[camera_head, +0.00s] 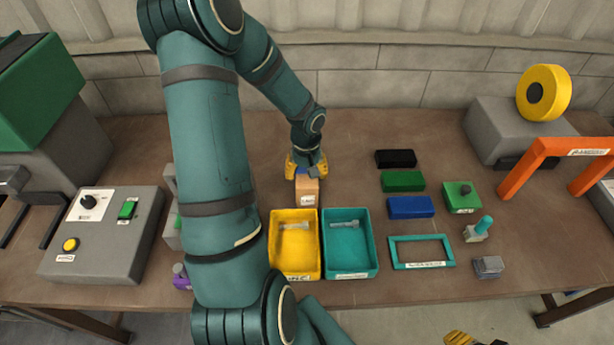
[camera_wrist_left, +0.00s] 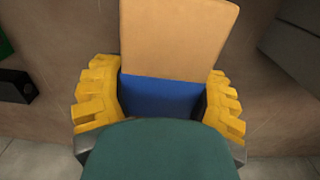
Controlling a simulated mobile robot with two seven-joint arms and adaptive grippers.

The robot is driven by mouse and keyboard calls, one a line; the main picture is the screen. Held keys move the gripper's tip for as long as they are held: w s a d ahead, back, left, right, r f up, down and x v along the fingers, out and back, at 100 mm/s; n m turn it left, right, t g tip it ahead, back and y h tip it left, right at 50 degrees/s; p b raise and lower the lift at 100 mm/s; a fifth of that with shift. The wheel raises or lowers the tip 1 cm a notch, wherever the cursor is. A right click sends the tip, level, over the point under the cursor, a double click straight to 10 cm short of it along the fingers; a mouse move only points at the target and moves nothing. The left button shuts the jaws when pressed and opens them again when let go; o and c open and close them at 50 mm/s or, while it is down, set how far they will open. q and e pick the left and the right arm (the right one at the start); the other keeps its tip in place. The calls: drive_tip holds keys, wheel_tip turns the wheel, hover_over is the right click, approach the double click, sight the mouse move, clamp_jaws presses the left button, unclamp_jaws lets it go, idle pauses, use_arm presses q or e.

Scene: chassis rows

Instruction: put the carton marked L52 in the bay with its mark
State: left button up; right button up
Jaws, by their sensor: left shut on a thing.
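A small tan carton (camera_head: 307,191) with a pale label stands out in the middle of the head view, just behind the yellow bin. The label is too small to read, so I cannot confirm L52. My left gripper (camera_head: 306,166) is shut on the carton from behind. In the left wrist view the carton (camera_wrist_left: 178,38) shows a tan face above a blue part, between the yellow fingers (camera_wrist_left: 160,100). I cannot tell whether it touches the table. My right gripper (camera_head: 468,340) shows only a yellow bit at the bottom edge. No bay with a readable L52 mark shows.
A yellow bin (camera_head: 295,257) and a teal bin (camera_head: 349,260) stand side by side, each holding a bolt-like part. Black, green and blue blocks (camera_head: 410,207) lie to the right, behind a teal frame (camera_head: 421,238). An orange arch (camera_head: 530,160) stands further right. A grey control box (camera_head: 110,240) is left.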

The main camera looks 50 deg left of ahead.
use_arm(q)
drive_tip(key=shift+f, duration=0.75)
drive_tip(key=shift+r, duration=0.1)
drive_tip(key=o, duration=1.4)
